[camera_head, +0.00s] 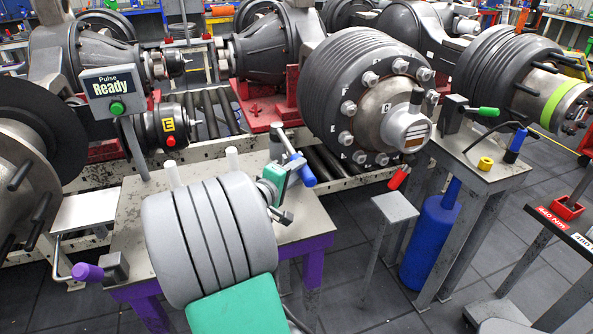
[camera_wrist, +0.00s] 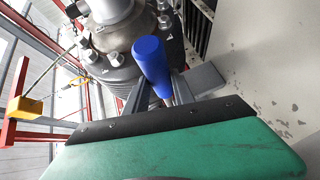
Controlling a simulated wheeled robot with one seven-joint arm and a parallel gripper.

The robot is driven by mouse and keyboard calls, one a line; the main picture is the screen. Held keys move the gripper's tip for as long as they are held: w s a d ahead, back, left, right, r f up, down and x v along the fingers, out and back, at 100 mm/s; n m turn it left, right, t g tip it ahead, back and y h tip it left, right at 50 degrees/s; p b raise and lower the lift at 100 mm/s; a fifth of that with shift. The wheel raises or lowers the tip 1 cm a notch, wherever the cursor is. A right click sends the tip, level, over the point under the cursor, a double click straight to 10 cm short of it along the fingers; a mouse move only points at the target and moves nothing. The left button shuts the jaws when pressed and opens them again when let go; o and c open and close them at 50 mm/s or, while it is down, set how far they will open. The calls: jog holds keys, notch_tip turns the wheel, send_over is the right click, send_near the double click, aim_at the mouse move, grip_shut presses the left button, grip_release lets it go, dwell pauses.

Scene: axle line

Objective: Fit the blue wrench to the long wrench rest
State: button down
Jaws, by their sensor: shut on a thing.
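The blue wrench shows as a blue handle (camera_head: 303,174) just right of my gripper (camera_head: 293,165), above the back right corner of the purple-legged table (camera_head: 135,225). In the wrist view the blue handle (camera_wrist: 151,60) stands between the two grey fingers of my gripper (camera_wrist: 157,90), which are shut on it. Its other end is hidden or hard to make out. A grey upright piece (camera_head: 277,143) stands just behind the handle. I cannot tell whether it is the long wrench rest, or whether the wrench touches it.
A purple-handled tool (camera_head: 87,272) sits in a grey block at the table's front left. A large studded hub (camera_head: 375,95) is behind, right. A green-handled tool (camera_head: 487,113) and yellow ring (camera_head: 485,163) are on the right table.

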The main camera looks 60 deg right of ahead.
jog(key=shift+f, duration=0.15)
jog(key=c, duration=1.2)
grip_release()
jog(key=shift+o, duration=1)
jog(key=shift+f, duration=0.1)
jog(key=s+b+v, duration=0.1)
jog(key=v, duration=0.6)
jog(key=shift+w+a, duration=0.4)
jog(key=shift+w, duration=0.1)
